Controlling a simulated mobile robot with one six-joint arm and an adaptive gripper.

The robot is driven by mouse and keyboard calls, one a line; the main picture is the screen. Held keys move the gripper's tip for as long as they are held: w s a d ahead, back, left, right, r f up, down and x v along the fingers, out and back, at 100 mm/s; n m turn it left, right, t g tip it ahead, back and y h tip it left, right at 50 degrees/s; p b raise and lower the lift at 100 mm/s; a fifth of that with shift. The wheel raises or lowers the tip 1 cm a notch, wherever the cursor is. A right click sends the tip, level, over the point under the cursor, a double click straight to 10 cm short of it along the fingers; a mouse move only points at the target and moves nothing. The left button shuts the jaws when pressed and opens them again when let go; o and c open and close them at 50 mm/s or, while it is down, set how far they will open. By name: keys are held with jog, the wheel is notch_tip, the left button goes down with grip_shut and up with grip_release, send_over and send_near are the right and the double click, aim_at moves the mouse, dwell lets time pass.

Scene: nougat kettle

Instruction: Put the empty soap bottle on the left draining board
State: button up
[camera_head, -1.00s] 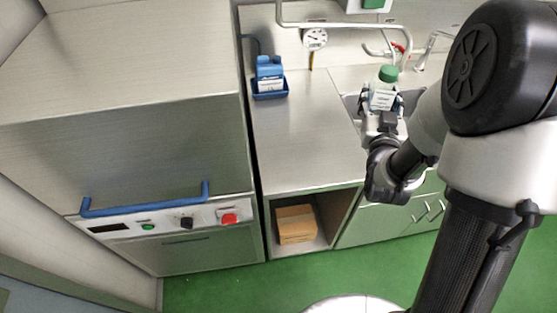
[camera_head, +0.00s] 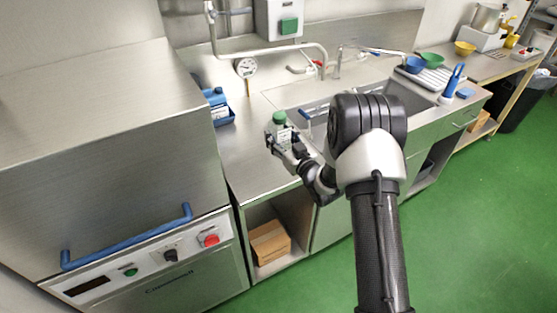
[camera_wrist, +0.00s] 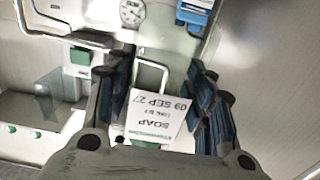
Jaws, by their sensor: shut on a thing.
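The soap bottle (camera_head: 280,128) has a green cap and a pale body. Its label (camera_wrist: 158,115), reading SOAP and a date, shows upside down in the wrist view. My gripper (camera_head: 281,146) is shut on the bottle, with a dark finger on each side of it in the wrist view. The bottle looks roughly upright in the head view. It appears over the right part of the left draining board (camera_head: 238,165), the bare steel top left of the sink (camera_head: 405,98). The bottle's base is hidden by my gripper, so I cannot tell its height above the steel.
A blue tray (camera_head: 224,119) with blue-and-white containers stands at the back left of the board. A wall gauge (camera_head: 246,67) and a bent pipe (camera_head: 270,52) are behind. A tall steel appliance (camera_head: 105,140) borders the left. The board's front is clear.

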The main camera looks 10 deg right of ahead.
notch_tip(320, 180, down, 9)
jog(key=shift+f+b, duration=0.1)
jog(key=shift+b, duration=0.75)
jog(key=shift+f+b, duration=0.2)
jog(key=shift+b, duration=0.1)
jog(key=o, duration=1.1)
jog(key=shift+r, duration=0.1)
jog(key=shift+c, duration=0.2)
jog(key=shift+r, duration=0.1)
